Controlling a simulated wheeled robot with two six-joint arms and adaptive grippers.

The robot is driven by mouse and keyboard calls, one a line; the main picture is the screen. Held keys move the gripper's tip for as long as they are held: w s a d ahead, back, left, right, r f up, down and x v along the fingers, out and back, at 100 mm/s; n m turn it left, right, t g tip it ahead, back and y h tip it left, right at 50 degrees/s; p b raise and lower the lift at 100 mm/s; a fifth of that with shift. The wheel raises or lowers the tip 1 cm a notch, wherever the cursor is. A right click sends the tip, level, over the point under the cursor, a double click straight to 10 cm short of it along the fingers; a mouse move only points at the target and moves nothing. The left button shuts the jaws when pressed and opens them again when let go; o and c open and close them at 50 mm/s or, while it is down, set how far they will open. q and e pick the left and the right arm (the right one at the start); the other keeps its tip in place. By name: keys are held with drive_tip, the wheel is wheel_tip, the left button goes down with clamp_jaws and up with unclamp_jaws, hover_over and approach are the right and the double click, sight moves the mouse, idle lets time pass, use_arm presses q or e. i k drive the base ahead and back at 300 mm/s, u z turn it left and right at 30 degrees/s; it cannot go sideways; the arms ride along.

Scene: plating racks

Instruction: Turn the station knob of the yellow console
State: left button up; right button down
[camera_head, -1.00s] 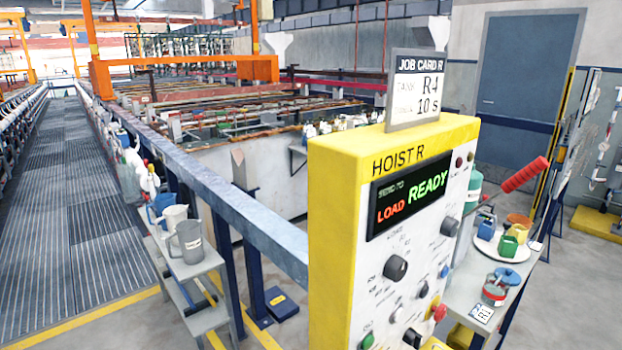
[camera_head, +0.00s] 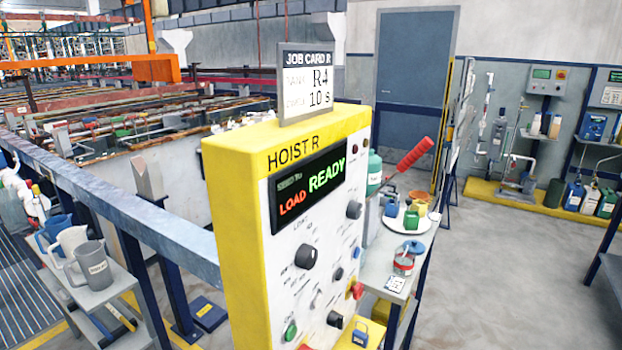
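The yellow console (camera_head: 236,215) stands upright in the middle of the head view, labelled HOIST R. Its dark screen (camera_head: 308,187) reads LOAD in red and READY in green. A large black knob (camera_head: 306,256) sits below the screen, with small markings around it too small to read. A second black knob (camera_head: 354,209) is at the upper right of the panel, and a third dark knob (camera_head: 335,319) is low down. Neither of my grippers is in view.
A shelf stand (camera_head: 92,295) with jugs is at the left. A blue-grey rail (camera_head: 130,212) runs behind the console. Open floor (camera_head: 500,270) lies right.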

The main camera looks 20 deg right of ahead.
sight(306, 255)
drive_tip(key=u, duration=0.85)
drive_tip(key=k, duration=0.85)
drive_tip(key=z, duration=1.2)
drive_tip(key=i, duration=0.5)
